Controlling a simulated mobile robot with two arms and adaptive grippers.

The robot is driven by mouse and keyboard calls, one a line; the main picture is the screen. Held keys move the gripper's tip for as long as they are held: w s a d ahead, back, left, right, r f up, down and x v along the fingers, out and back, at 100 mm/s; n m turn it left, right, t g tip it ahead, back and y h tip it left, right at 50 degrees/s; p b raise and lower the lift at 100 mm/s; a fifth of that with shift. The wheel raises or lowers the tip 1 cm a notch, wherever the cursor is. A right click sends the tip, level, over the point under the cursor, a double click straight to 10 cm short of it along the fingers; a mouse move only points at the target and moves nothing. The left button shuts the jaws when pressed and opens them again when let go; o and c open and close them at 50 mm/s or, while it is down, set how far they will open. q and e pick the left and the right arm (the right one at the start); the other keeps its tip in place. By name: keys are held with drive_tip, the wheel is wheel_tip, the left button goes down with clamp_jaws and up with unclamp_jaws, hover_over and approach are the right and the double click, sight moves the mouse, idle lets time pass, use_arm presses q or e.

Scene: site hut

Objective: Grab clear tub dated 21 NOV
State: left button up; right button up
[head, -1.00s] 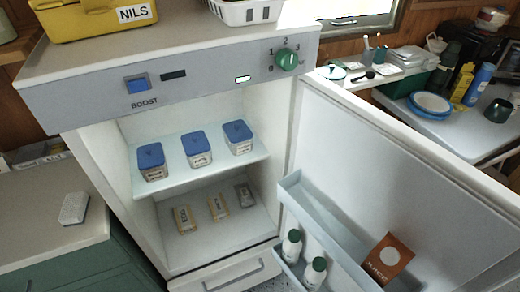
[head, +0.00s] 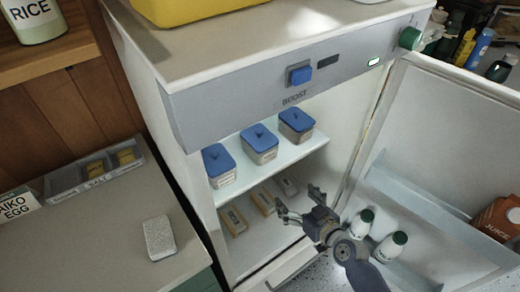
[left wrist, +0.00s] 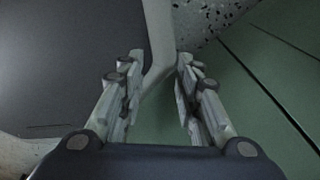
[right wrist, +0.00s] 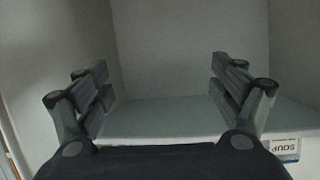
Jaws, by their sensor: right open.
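Three clear tubs with blue lids stand in a row on the fridge's upper shelf: a left tub (head: 219,169), a middle tub (head: 260,148) and a right tub (head: 296,129). Their labels are too small for me to read a date. My right gripper (head: 298,203) is open and empty in front of the fridge opening, below and to the right of the tubs. In the right wrist view its fingers (right wrist: 160,72) are wide apart, with an upside-down SOUP label (right wrist: 285,148) at the right edge. My left gripper (left wrist: 158,66) is open and empty.
Small packets (head: 262,201) lie on the lower shelf. The open fridge door (head: 430,150) is at the right, its racks holding white bottles (head: 390,247) and a juice carton (head: 497,218). A counter (head: 90,235) with a pale block (head: 159,238) is at the left.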

sight(270, 149)
drive_tip(key=a+r+y, duration=0.1)
drive_tip(key=r, duration=0.4)
drive_tip(key=a+r+n+t+y, duration=0.1)
drive_tip(key=a+r, duration=0.1)
drive_tip(key=r, duration=0.3)
drive_tip(key=a+r+n+y, duration=0.1)
drive_tip(key=r, duration=0.5)
drive_tip(key=shift+w+a+r+t+y, duration=0.1)
drive_tip(key=shift+w+a+t+y, duration=0.2)
drive_tip(key=shift+a+t+y, duration=0.1)
drive_tip(key=x, duration=0.5)
drive_tip(key=shift+a+r+p, duration=0.15)
drive_tip(key=shift+r+p, duration=0.15)
drive_tip(key=shift+r, duration=0.05)
drive_tip(key=shift+f+x, duration=0.15)
drive_tip(key=shift+x, duration=0.8)
drive_tip(key=shift+f+x, duration=0.2)
drive_tip(key=shift+x, duration=0.7)
drive_tip(key=shift+f+x, duration=0.15)
drive_tip(key=shift+x, duration=0.8)
use_arm(q)
drive_tip(key=shift+a+r, duration=0.4)
drive_tip(key=shift+a, duration=0.1)
use_arm(e)
drive_tip(key=c, duration=1.2)
use_arm(q)
drive_tip(key=shift+a, duration=0.15)
use_arm(e)
drive_tip(key=shift+c, duration=0.4)
